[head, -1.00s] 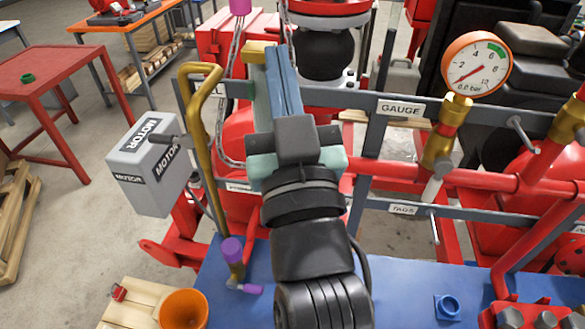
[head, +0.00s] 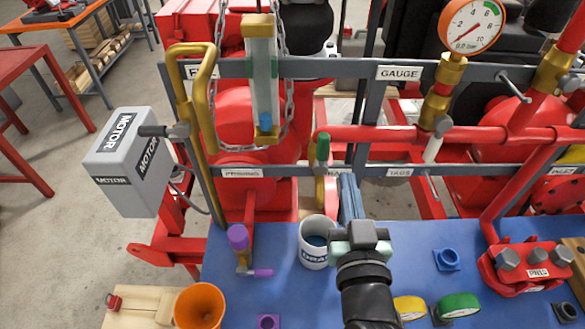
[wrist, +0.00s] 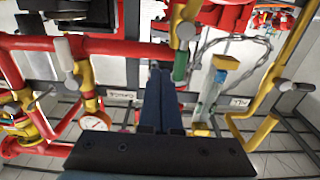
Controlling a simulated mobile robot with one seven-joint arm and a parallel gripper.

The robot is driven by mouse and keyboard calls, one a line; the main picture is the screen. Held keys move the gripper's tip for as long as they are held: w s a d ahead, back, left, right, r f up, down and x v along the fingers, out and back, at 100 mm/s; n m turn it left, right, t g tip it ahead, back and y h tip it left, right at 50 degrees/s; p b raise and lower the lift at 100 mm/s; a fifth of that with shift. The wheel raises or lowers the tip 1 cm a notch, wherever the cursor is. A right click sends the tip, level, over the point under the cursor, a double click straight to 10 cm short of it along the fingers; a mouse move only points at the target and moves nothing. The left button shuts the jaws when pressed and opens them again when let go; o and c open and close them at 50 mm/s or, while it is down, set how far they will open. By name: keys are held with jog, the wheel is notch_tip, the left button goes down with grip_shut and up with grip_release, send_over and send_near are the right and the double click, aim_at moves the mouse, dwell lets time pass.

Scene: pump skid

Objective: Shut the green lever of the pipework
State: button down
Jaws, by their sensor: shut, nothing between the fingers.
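The green lever (head: 322,148) hangs roughly upright in front of the brass drain pipe, at the left end of the horizontal red pipe. It also shows in the wrist view (wrist: 180,66), just right of my fingertips. My gripper (head: 348,180) is shut and empty, with its blue fingers pointing at the frame. The fingertips are a little right of and below the lever in the head view. In the wrist view my gripper (wrist: 160,70) seems apart from the lever, but the exact gap is hard to tell.
A white drain cup (head: 313,255) stands below the brass pipe. A sight glass (head: 263,90) and a bent brass pipe (head: 207,110) are to the left. The pressure gauge (head: 471,27) is upper right. A grey rail (head: 275,171) crosses behind. The blue deck (head: 400,237) has free room.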

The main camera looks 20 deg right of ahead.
aim_at(326, 148)
jog(key=shift+x, duration=3.85)
jog(key=a+r+p, duration=0.1)
jog(key=p, duration=0.2)
jog(key=shift+w+a, duration=0.1)
jog(key=shift+a, duration=0.05)
jog(key=p, duration=0.1)
jog(key=a+p, duration=0.1)
jog(key=p, duration=0.1)
jog(key=shift+w+a+r, duration=0.2)
jog(key=shift+w+a, duration=0.05)
jog(key=shift+a, duration=0.05)
jog(key=w+a+f+p, duration=0.2)
jog(key=a+f+p, duration=0.3)
jog(key=p, duration=0.4)
jog(key=r+p+v, duration=0.2)
jog(key=p+v, duration=0.2)
jog(key=v, duration=0.5)
jog(key=shift+s+a, duration=0.25)
jog(key=shift+a, duration=0.2)
